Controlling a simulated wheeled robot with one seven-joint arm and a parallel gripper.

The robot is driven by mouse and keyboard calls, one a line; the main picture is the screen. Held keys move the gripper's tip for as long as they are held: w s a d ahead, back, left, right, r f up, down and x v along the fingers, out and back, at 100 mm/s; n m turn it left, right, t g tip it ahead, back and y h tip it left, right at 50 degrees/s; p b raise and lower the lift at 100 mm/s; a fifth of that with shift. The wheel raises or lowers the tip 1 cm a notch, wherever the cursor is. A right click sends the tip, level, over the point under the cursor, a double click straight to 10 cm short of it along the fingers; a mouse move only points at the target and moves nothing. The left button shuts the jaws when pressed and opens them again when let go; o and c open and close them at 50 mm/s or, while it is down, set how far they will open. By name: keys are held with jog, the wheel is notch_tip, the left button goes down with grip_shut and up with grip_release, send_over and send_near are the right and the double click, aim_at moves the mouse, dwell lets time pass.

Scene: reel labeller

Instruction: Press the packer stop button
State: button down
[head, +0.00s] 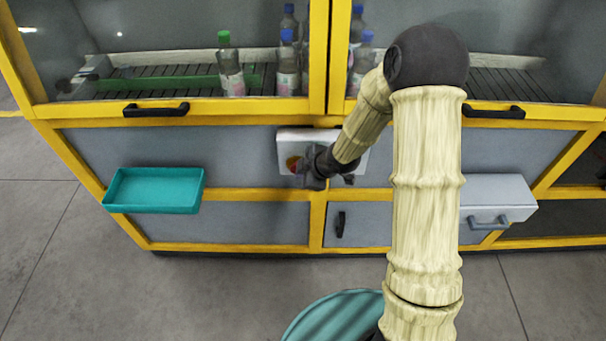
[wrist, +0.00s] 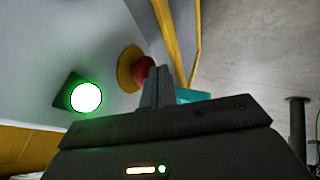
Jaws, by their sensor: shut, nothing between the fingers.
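The red stop button (head: 292,163) with its yellow surround sits on the front of a white control box (head: 290,139) on the machine. In the wrist view the red button (wrist: 143,68) stands out from the panel, beside a glowing green button (wrist: 86,97). My gripper (wrist: 159,72) is shut and empty. Its fingertips overlap the edge of the red button in the wrist view; I cannot tell whether they touch it. In the head view my gripper and wrist cover the right part of the box front.
A teal tray (head: 153,208) juts out to the left of the box, below the glass doors. Black door handles (head: 156,110) project above. A grey drawer (head: 497,188) protrudes at the right. Bottles (head: 231,70) stand behind the glass. Floor in front is clear at left.

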jog(key=shift+w+r+p, duration=0.15)
jog(key=shift+w+p, duration=0.45)
jog(key=shift+w, duration=0.35)
jog(key=s+d+r+p, duration=0.1)
jog(key=s+d+r, duration=0.3)
jog(key=s+r, duration=0.3)
jog(key=shift+s+d+r, duration=0.25)
jog(key=shift+s, duration=0.75)
